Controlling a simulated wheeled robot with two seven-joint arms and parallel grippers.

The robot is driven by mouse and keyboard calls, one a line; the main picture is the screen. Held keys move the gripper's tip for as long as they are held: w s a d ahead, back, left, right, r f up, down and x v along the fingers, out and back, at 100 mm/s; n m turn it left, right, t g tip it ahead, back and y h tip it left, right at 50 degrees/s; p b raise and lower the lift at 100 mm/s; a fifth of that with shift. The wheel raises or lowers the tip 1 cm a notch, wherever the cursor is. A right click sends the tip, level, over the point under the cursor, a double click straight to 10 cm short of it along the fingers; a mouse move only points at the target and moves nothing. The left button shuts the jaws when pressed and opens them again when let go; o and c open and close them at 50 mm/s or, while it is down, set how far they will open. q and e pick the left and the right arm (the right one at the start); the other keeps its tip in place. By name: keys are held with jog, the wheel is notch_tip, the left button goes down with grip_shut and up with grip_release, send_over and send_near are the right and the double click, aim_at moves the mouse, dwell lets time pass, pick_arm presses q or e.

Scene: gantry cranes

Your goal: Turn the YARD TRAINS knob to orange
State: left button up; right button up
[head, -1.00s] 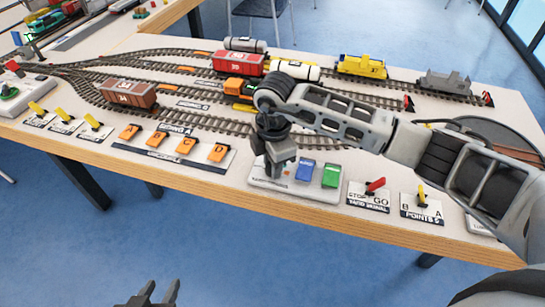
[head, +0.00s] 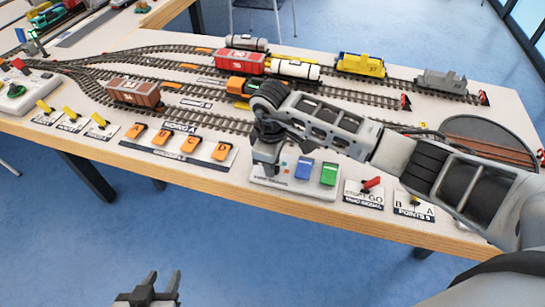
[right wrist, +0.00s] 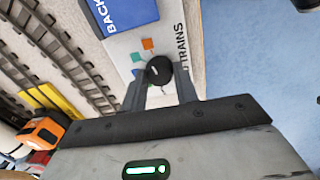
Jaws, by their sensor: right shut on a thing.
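The YARD TRAINS knob (right wrist: 160,70) is a small round black knob with a short white mark, on a white panel (right wrist: 126,42). Coloured squares lie beside it: an orange square (right wrist: 148,44), a teal square (right wrist: 136,57) and a blue one partly hidden. Which square the mark points to I cannot tell. My right gripper (right wrist: 163,80) is shut on the knob, one finger on each side. In the head view my right gripper (head: 265,160) is down at the left end of the panel, hiding the knob. My left gripper (head: 158,282) is open and empty, low in front of the table.
A blue button (head: 303,168) and a green button (head: 328,174) are right of the knob. A red lever (head: 372,183) stands farther right, orange switches (head: 180,141) to the left. Tracks with train cars, including a red wagon (head: 238,62), lie behind.

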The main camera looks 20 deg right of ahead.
jog(key=shift+w+r+m, duration=0.1)
jog(key=shift+m, duration=0.2)
dwell(0.4)
jog(key=o, duration=1)
jog(key=shift+c, duration=0.2)
pick_arm(q)
jog(key=shift+s, duration=0.1)
jog(key=shift+s, duration=0.1)
jog(key=r+p, duration=0.1)
jog(key=p, duration=0.1)
jog(key=a+r+p, duration=0.1)
jog(key=p, duration=0.1)
pick_arm(e)
notch_tip(320, 180, up, 16)
jog(key=shift+s+a, duration=0.25)
jog(key=shift+s, duration=0.15)
